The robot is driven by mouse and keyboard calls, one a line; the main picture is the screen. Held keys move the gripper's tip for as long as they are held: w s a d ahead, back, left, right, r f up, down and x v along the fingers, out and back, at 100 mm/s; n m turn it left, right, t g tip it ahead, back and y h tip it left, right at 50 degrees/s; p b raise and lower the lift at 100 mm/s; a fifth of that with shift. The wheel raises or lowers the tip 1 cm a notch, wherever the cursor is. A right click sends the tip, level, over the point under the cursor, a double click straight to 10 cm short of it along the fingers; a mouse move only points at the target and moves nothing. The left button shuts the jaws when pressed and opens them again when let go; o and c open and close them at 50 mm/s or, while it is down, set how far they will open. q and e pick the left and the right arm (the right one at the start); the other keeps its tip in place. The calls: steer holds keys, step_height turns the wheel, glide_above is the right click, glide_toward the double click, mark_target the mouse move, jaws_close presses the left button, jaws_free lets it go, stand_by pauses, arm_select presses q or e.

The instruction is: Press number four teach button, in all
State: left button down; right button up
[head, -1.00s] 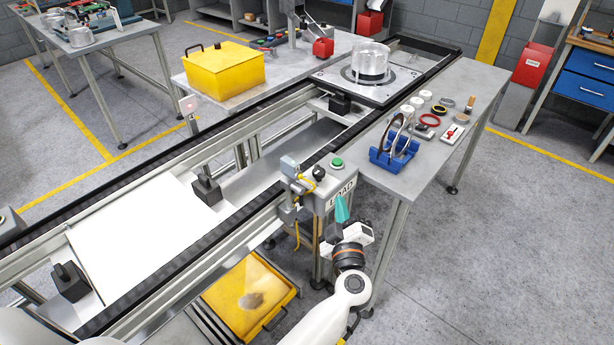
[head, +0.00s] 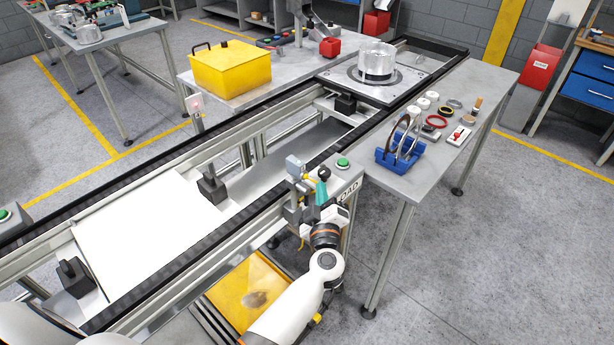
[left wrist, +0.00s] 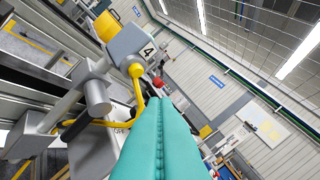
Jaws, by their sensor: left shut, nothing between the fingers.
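A grey sensor box marked 4 (left wrist: 128,46) is close up in the left wrist view, with a yellow cap and a yellow cable (left wrist: 137,73). In the head view a small grey sensor box (head: 294,164) sits on a bracket at the conveyor's near rail. I cannot make out a teach button on it. My left gripper (head: 321,187) has teal fingers, shut and empty, just right of this bracket and in front of the LOAD box. Its shut fingers (left wrist: 160,110) also show in the left wrist view, below and right of the sensor. Contact cannot be told. My right gripper is out of view.
The LOAD box (head: 348,187) carries a green button (head: 342,162) beside my fingers. The conveyor rail (head: 215,247) runs along the left. A grey table (head: 415,178) with a blue rack (head: 400,157) stands to the right. A yellow tray (head: 250,290) lies below.

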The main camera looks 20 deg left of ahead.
arm_select(q)
steer(key=shift+w+a, duration=0.35)
steer(key=shift+a, duration=0.45)
steer(key=shift+a+r+p, duration=0.1)
steer(key=shift+p, duration=0.2)
stand_by(1.2)
steer(key=shift+w+a, duration=0.1)
steer(key=shift+a, duration=0.25)
steer(key=shift+w+a+p, duration=0.2)
steer(key=shift+a+p, duration=0.25)
stand_by(0.8)
steer(key=shift+d, duration=0.1)
steer(key=shift+s+d, duration=0.35)
steer(key=shift+d, duration=0.4)
